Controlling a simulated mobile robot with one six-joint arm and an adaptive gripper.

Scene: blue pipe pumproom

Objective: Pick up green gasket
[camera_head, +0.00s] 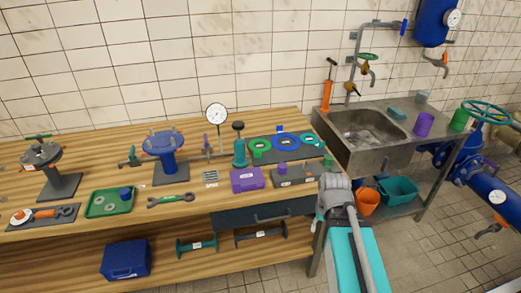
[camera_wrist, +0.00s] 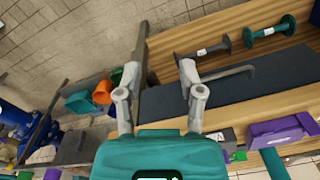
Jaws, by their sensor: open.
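A green ring-shaped gasket (camera_head: 260,145) lies on a dark mat (camera_head: 271,158) toward the back of the wooden workbench, left of a blue ring (camera_head: 286,142) and a teal ring (camera_head: 308,139). My gripper (camera_wrist: 160,96) shows in the wrist view with its two grey fingers spread apart and nothing between them. Behind the fingers is the dark drawer front at the bench's front side. In the head view my arm reaches up near the bench's right front corner, and its fingers are hard to make out. The green gasket is not clearly visible in the wrist view.
A purple box (camera_head: 247,180) and a grey box (camera_head: 295,177) stand in front of the mat. A dark green bottle-shaped thing (camera_head: 239,150) stands left of the gasket. A drawer handle (camera_head: 271,217) juts from the bench front. A metal sink (camera_head: 365,140) is to the right.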

